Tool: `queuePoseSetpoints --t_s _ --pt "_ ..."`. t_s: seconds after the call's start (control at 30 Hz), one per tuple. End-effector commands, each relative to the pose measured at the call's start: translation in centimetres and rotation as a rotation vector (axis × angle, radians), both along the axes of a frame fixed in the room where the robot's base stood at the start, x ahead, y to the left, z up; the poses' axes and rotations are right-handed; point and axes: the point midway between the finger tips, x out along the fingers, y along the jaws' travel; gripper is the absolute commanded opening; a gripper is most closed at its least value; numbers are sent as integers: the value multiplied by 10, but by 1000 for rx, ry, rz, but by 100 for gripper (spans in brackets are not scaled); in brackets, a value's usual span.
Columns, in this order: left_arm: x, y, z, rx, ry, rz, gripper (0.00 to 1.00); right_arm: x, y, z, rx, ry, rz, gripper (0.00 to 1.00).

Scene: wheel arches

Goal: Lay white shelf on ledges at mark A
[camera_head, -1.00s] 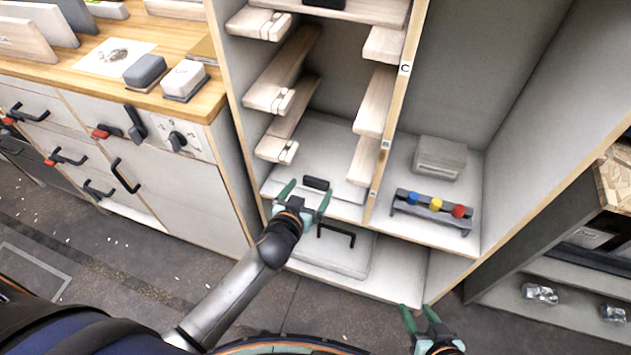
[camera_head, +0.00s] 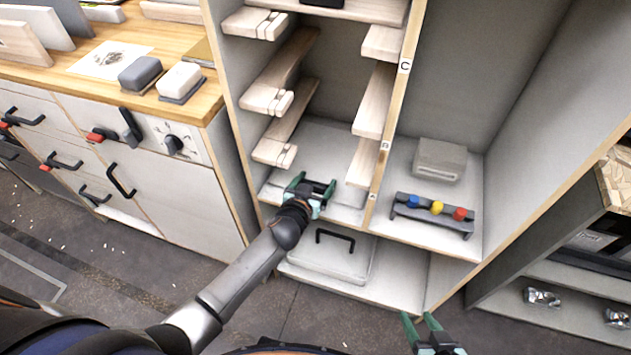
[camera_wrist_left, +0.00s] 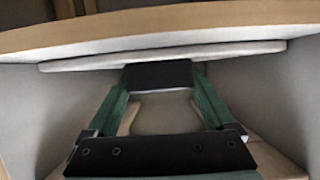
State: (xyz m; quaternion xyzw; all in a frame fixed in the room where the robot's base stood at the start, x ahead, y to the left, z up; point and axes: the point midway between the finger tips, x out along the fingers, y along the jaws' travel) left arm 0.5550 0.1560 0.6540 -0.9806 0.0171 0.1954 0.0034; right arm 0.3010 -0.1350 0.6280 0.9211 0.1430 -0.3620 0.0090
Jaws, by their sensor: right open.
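The white shelf (camera_head: 343,206) lies flat low in the middle bay, under the lowest ledges. Its front edge shows in the left wrist view (camera_wrist_left: 230,50), with a black grip block (camera_wrist_left: 158,76) on it. My left gripper (camera_head: 313,188) is at that block; in the wrist view its green fingers (camera_wrist_left: 160,95) are against both sides, with no gap seen. The lowest left ledge (camera_head: 283,140) and lowest right ledge (camera_head: 361,165) are bare, near mark A (camera_head: 372,197). My right gripper (camera_head: 422,325) is open and empty, low in front of the cabinet.
Higher ledges (camera_head: 282,75) stand above, by marks B (camera_head: 386,146) and C (camera_head: 405,66). A white lid with a black handle (camera_head: 335,238) is below. A rack with coloured knobs (camera_head: 433,212) and a grey block (camera_head: 440,160) fill the right bay. Drawers (camera_head: 120,150) stand left.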

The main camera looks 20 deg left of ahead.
Motion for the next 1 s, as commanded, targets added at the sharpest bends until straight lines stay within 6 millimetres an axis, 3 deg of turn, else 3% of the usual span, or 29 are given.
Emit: queuePoseSetpoints --t_s 0.07,0.67,1.0 --pt "0 0 0 0 0 0 72 1 0 0 -1 0 0 50" --pt "0 0 0 -1 0 -1 4 2 -1 -1 -2 -1 -1 50" --pt "-1 2 0 -1 1 -1 4 2 0 0 -2 -3 0 50"
